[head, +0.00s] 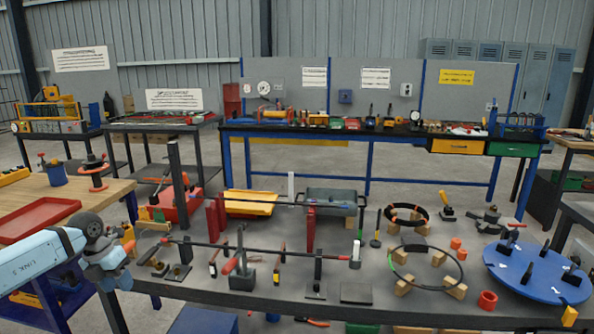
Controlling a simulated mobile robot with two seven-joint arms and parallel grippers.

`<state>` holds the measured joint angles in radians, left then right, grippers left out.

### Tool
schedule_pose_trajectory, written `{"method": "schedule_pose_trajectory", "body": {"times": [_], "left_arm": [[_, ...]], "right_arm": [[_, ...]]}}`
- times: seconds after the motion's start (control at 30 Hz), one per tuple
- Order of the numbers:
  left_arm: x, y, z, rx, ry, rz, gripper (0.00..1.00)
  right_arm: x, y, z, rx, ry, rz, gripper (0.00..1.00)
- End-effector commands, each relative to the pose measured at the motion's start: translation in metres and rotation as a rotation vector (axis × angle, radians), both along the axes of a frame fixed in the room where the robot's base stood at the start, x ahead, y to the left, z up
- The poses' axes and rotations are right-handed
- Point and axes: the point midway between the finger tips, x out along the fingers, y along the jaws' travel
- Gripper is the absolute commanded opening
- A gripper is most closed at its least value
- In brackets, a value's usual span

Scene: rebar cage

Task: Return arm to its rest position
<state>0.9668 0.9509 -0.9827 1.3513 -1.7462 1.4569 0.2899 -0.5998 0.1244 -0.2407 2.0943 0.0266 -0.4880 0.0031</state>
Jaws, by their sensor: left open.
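My left arm, light blue, comes in at the lower left. My left gripper (120,282) hangs at its end beside the left end of the grey worktable (290,305); it is small here, its jaws are open, and nothing shows between them. On the worktable, a long dark bar (215,245) lies across low stands near the front. A second long bar (280,200) runs behind it. A dark ring (440,284) and a smaller black ring (420,212) rest on wooden blocks at the right. My right gripper is out of the picture.
A wooden bench with a red tray (38,218) stands at the left, close to my left arm. A yellow tray (250,204) and a grey bin (330,196) sit at the worktable's back. A blue round plate (510,281) with dark clamps is at the right. Hand tools crowd the middle.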

Motion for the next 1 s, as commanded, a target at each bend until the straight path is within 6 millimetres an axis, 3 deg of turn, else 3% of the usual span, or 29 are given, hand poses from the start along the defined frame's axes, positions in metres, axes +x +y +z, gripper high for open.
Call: {"method": "schedule_pose_trajectory", "body": {"times": [0.03,0.23,0.4,0.5,0.7,1.0], "left_arm": [[-0.007,-0.015,-0.016,-0.067,-0.008,-0.010,0.45],[-0.038,-0.084,-0.060,-0.400,-0.077,0.013,0.45],[-0.075,-0.137,-0.081,-0.736,-0.141,0.154,0.45],[-0.094,-0.155,-0.087,-0.906,-0.172,0.295,0.45],[-0.133,-0.160,-0.099,-1.142,-0.206,0.676,0.45],[-0.210,-0.122,-0.144,-1.171,-0.167,1.370,0.45]], "right_arm": [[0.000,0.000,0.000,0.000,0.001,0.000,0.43],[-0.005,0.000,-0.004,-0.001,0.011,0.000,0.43],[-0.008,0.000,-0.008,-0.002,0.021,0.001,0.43],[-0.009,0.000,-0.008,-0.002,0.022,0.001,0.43],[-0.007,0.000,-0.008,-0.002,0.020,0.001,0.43],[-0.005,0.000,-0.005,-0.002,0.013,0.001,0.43]]}}
